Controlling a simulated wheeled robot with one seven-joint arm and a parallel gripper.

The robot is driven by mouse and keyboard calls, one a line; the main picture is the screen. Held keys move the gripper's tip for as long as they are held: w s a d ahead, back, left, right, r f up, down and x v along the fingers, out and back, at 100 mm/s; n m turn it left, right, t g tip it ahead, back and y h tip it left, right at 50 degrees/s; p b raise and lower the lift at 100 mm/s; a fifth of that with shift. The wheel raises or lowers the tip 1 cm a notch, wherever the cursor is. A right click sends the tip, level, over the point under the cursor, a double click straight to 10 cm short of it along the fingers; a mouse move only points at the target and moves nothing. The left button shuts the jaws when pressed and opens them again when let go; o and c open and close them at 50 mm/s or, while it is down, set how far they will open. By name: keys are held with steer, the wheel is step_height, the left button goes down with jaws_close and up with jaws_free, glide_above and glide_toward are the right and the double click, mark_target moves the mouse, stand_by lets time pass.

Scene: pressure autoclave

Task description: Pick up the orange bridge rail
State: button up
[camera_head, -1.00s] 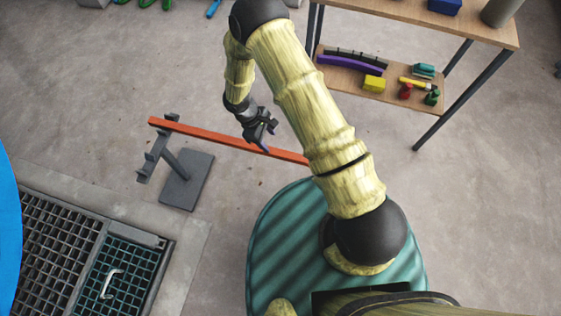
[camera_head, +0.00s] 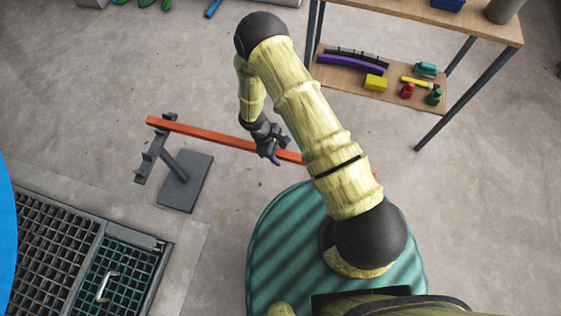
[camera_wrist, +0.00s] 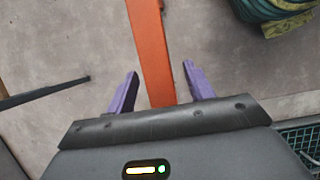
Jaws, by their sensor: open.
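The orange bridge rail (camera_head: 207,135) is a long, flat bar that rests at its left end on a grey stand (camera_head: 184,180) with several hooks. Its right part passes behind my arm in the head view. My gripper (camera_head: 277,157) is at the rail, right of the stand. In the wrist view, the rail (camera_wrist: 152,50) runs between the two purple fingers of my gripper (camera_wrist: 156,83), with a gap on each side. The fingers are open, and the rail's lower part is hidden behind the gripper body.
A wooden shelf unit (camera_head: 400,98) at the upper right holds a purple curved piece, a yellow block and small tools. A floor grating (camera_head: 50,245) lies at the lower left, beside a blue rounded surface (camera_head: 6,240). The concrete floor between is mostly clear.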

steer(key=shift+x, duration=1.05)
steer(key=shift+f, duration=0.3)
jaws_close()
stand_by(1.4)
